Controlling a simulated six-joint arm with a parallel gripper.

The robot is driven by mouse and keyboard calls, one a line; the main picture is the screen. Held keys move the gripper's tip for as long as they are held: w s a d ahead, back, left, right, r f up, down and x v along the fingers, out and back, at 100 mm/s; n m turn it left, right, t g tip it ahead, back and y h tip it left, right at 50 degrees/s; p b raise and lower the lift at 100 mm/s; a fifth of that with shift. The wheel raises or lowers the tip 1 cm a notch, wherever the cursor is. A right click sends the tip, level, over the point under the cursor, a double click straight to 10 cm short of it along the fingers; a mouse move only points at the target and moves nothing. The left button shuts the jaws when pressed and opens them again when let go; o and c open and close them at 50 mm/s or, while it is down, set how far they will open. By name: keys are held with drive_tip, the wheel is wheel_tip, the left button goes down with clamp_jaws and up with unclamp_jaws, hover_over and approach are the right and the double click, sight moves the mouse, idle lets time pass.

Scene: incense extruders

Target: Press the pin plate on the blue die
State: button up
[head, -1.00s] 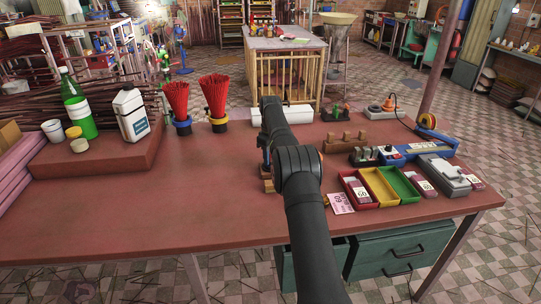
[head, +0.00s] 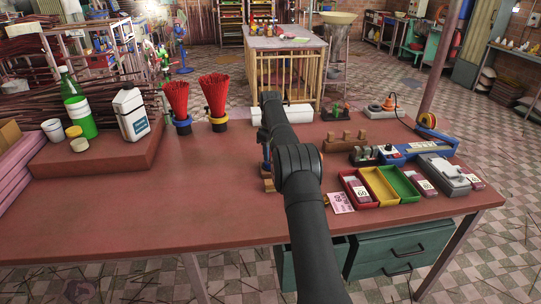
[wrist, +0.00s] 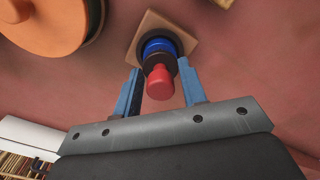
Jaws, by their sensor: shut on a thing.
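In the wrist view, the blue die (wrist: 158,46) sits on a square wooden block (wrist: 147,24). A dark round plate with a red knob (wrist: 160,83), apparently the pin plate, lines up with the die; I cannot tell whether the plate touches it. My gripper (wrist: 160,68) has its two blue fingers on either side of the plate, below the knob, and is shut on it. In the head view my arm hides most of this; only an edge of the wooden block (head: 268,185) shows.
A large orange disc (wrist: 45,20) is at upper left in the wrist view. In the head view, red, yellow and green trays (head: 380,187) and a wooden rack (head: 345,142) stand right of my arm.

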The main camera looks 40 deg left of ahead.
drive_tip(key=shift+r, duration=2.6)
drive_tip(key=d+f+m, duration=0.2)
drive_tip(key=d+m, duration=0.1)
drive_tip(key=d, duration=0.6)
drive_tip(key=d+f+m, duration=0.2)
drive_tip(key=d+m, duration=0.2)
drive_tip(key=d, duration=0.6)
drive_tip(key=d+f+m, duration=0.2)
drive_tip(key=d+m, duration=0.1)
drive_tip(key=d, duration=0.6)
drive_tip(key=shift+w+d, duration=0.1)
drive_tip(key=shift+d, duration=0.1)
drive_tip(key=s+d+f+m, duration=0.2)
drive_tip(key=d+f, duration=0.2)
drive_tip(key=d, duration=0.5)
drive_tip(key=s+d+f+m, duration=0.3)
drive_tip(key=d+f, duration=0.1)
drive_tip(key=d, duration=0.5)
drive_tip(key=s+d+f+m, duration=0.3)
drive_tip(key=d+f, duration=0.2)
drive_tip(key=d, duration=0.4)
drive_tip(key=shift+s, duration=0.25)
